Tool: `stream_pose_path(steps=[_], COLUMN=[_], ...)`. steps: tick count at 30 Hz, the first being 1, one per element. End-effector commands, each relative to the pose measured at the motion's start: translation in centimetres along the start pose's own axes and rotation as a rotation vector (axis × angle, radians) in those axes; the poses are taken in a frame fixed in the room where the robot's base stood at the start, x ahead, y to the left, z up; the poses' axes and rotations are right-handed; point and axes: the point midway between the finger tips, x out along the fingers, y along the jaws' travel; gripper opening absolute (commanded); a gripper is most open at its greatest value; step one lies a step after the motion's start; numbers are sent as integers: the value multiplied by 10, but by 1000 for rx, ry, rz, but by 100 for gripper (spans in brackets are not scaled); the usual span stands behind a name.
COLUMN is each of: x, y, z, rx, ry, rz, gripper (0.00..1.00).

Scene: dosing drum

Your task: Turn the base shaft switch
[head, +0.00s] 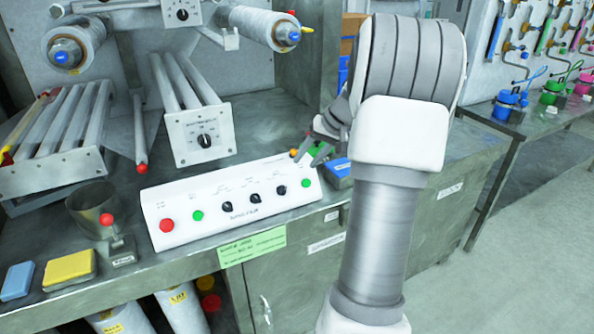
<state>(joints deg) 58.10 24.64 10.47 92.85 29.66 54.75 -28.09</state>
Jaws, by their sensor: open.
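A white sloped control panel (235,203) sits on the metal bench. It carries three black rotary knobs: a left knob (227,206), a middle knob (255,198) and a right knob (281,190). Their labels are too small to read, so I cannot tell which one is the base shaft switch. A larger black knob (205,140) is on the box behind the panel, and another (182,14) is higher up. My gripper (310,157) is open and empty, above the panel's right end. My arm hides part of the bench at right.
The panel also has a red button (166,225), a green button (198,216) and a green button at right (305,183). A metal cup (92,208), a yellow sponge (69,270) and a blue block (17,281) stand left. Rollers (75,45) rise behind.

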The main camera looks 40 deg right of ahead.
Motion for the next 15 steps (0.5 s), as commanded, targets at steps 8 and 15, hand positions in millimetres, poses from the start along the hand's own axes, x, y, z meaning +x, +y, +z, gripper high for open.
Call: stream_pose_path(steps=[8, 15], x=[-37, -40], y=[0, 0], z=[0, 0], rx=[0, 0], ry=[2, 0], rz=[1, 0], gripper=[44, 44])
